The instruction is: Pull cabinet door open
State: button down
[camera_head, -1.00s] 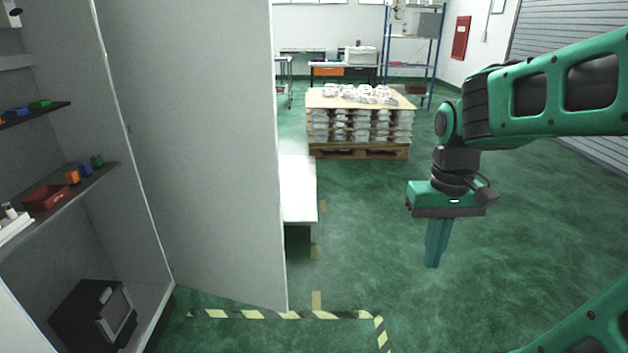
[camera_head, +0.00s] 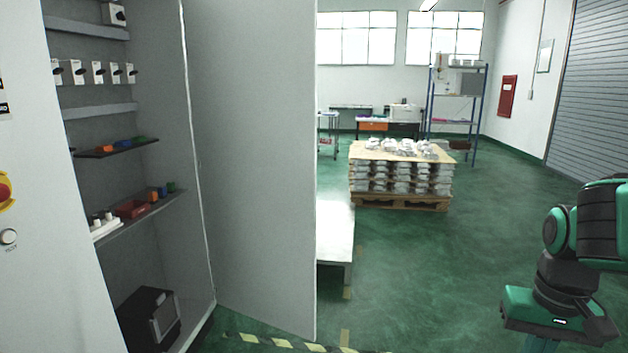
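The grey cabinet door (camera_head: 255,150) stands swung wide open, hinged at the cabinet's right side. The open cabinet (camera_head: 130,205) at the left shows its shelves and contents. My gripper (camera_head: 540,345) is at the lower right, pointing down, well apart from the door. Its green body shows, but the fingers run out of the bottom of the picture and their tips are hidden. I see nothing held in the visible part.
A pallet (camera_head: 400,202) stacked with castings stands on the green floor at the back. A pale low platform (camera_head: 336,235) lies behind the door. Striped floor tape (camera_head: 290,346) runs below the door. Open floor lies right of the pallet.

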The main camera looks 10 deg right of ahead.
aim_at(253, 65)
jog(key=u, duration=0.4)
jog(key=i, duration=1.3)
jog(key=u, duration=0.1)
